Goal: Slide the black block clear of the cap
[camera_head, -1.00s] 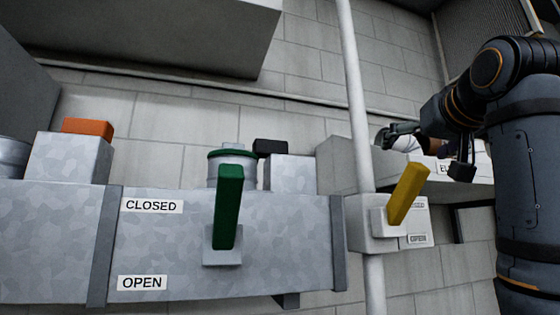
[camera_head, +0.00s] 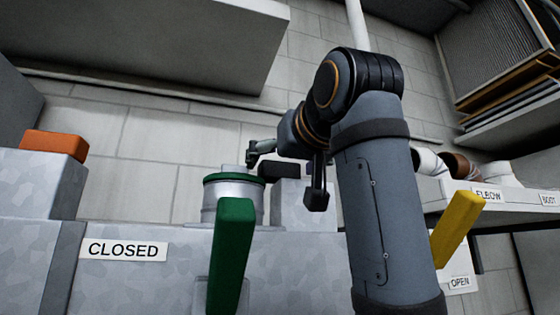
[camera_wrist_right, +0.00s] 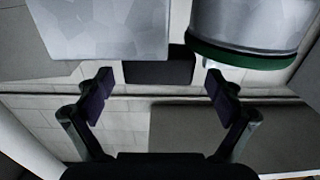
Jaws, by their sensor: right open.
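The black block (camera_head: 278,172) sits on the top edge of a grey metal box (camera_head: 292,205), next to the green-rimmed cap (camera_head: 234,179) on a round metal collar (camera_head: 240,209). In the head view its left end meets the cap's right edge; I cannot tell whether it overlaps it. My right gripper (camera_head: 262,152) is just above and behind the block, partly hidden by my arm. In the right wrist view, the open fingers (camera_wrist_right: 159,90) stand either side of the block (camera_wrist_right: 160,70), with nothing held. The green rim (camera_wrist_right: 250,58) is close to one finger. My left gripper is out of view.
A yellow lever (camera_head: 458,228) is at right. An orange block (camera_head: 54,145) lies on another box at left. A shelf with pipe elbows (camera_head: 432,163) is at right.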

